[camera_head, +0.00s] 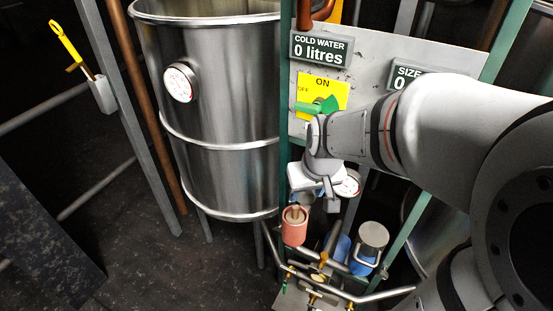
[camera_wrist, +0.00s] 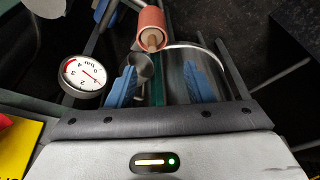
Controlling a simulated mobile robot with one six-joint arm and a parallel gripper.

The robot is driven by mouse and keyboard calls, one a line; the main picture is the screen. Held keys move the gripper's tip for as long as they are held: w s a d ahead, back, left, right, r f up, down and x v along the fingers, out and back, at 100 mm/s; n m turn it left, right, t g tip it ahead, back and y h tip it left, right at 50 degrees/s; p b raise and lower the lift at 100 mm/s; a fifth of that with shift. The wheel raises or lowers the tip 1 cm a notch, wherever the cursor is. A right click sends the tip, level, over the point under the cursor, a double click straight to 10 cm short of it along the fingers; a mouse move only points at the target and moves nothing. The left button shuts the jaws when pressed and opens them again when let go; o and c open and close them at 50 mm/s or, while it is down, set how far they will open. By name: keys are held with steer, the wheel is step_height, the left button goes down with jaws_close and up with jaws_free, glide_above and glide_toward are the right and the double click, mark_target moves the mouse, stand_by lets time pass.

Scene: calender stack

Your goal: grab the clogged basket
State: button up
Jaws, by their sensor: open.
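No part is plainly marked as the clogged basket. A salmon-pink cylinder (camera_head: 294,233) stands low on the green frame, with a tan stub at its top. It also shows in the wrist view (camera_wrist: 151,20), just beyond my fingers. A grey-capped blue cylinder (camera_head: 372,238) stands to its right. My gripper (camera_head: 330,195) is above and slightly right of the pink cylinder. Its blue fingers (camera_wrist: 160,70) are apart, with nothing clearly held between them. A small grey round cup (camera_wrist: 139,68) shows near the left finger. Whether a basket sits inside the pink cylinder is hidden.
Pipes and valves (camera_head: 325,275) crowd below my gripper. A round gauge (camera_wrist: 84,81) is close on the left in the wrist view. The panel (camera_head: 300,124) with its green lever (camera_head: 318,105) is behind. A large steel tank (camera_head: 215,110) stands left.

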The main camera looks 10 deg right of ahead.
glide_toward(296, 207)
steer(key=shift+n, duration=0.4)
steer(key=x, duration=1)
steer(key=shift+w+f+b, duration=0.1)
steer(key=shift+f+b, duration=0.2)
steer(key=shift+f, duration=0.1)
steer(key=shift+r, duration=0.1)
steer(key=shift+c, duration=0.2)
jaws_close()
